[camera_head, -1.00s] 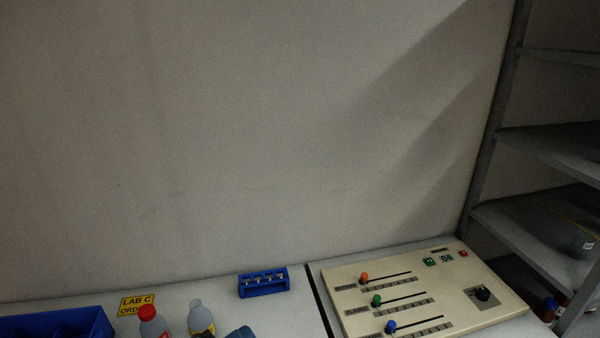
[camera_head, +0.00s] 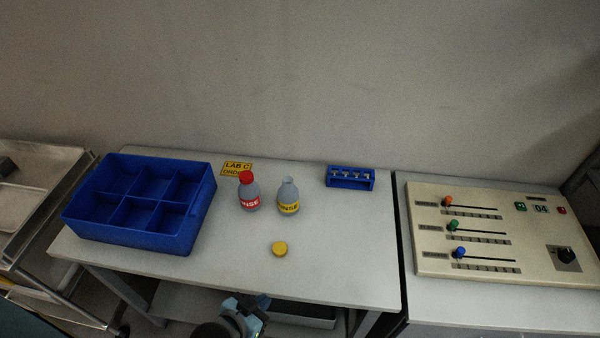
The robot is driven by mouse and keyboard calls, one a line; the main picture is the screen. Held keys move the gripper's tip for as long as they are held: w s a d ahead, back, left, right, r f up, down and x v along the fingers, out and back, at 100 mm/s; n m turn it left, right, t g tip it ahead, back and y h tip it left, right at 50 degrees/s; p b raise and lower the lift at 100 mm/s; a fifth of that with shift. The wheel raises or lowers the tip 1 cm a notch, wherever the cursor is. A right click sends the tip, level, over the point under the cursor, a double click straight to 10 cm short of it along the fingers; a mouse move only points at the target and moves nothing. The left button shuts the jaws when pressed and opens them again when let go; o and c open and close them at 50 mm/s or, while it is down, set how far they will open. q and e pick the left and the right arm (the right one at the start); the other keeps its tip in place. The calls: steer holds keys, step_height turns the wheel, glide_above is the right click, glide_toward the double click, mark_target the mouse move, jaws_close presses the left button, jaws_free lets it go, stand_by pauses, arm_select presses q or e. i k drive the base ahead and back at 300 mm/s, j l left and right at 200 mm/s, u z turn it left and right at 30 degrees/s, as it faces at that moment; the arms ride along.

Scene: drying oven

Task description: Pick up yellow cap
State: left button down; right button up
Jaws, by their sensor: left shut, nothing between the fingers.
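The yellow cap (camera_head: 280,249) lies on the white table (camera_head: 340,270) near its front edge, apart from the bottles. A grey bottle with a yellow label (camera_head: 288,197) stands upright behind it, with no cap on its neck. A grey bottle with a red cap and red label (camera_head: 249,192) stands to its left. My left gripper (camera_head: 250,302) shows at the bottom, in front of the table edge and below and left of the cap in the picture. It is shut and empty, apart from the cap. My right gripper is not in view.
A blue compartment bin (camera_head: 207,204) stands at the table's left. A yellow sign (camera_head: 237,167) and a blue rack (camera_head: 351,183) are at the back. A control panel (camera_head: 480,278) with sliders is on the right. The table around the cap is clear.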

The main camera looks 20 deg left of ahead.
mark_target(279, 249)
steer(key=u, duration=0.8)
